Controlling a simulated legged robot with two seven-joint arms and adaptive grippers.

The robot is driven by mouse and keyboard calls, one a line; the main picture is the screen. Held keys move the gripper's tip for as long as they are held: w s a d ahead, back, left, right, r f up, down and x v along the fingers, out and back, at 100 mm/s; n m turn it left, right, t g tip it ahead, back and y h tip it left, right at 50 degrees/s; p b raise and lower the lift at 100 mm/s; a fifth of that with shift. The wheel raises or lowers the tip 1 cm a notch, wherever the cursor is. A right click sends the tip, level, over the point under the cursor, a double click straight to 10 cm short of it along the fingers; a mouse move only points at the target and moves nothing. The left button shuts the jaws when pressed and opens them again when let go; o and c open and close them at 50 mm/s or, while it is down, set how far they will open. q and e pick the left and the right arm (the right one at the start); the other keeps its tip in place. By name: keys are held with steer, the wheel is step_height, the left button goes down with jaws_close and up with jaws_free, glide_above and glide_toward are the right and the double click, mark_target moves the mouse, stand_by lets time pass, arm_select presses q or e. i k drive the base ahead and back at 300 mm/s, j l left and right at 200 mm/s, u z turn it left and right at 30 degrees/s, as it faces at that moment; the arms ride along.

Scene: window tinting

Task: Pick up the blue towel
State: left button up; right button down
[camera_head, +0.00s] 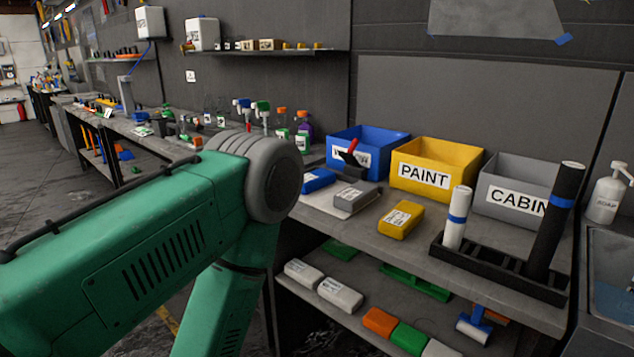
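A folded blue towel (319,180) lies on the workbench top (455,245), in front of the blue bin (388,143). Its left end is right beside the grey joint of my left arm in the picture, and the arm may cover part of it. My green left arm fills the lower left and bends downward. Its gripper is out of the picture. No part of my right arm or gripper is in view.
A grey towel (357,197) and a yellow towel (400,219) lie to the right of the blue one. Yellow (457,157) and grey (497,185) bins stand behind. A black rack (470,262) holds upright rolls. Several folded cloths lie on the lower shelf. Bottles stand at the back left.

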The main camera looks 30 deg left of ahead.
mark_target(315, 180)
steer(key=i+j+z, duration=0.15)
steer(key=j, duration=0.25)
steer(key=i+j+z, duration=0.1)
steer(key=j, duration=0.3)
steer(key=i+j+z, duration=0.15)
steer(key=j, duration=0.25)
steer(key=i+j+z, duration=0.1)
steer(key=j, duration=0.35)
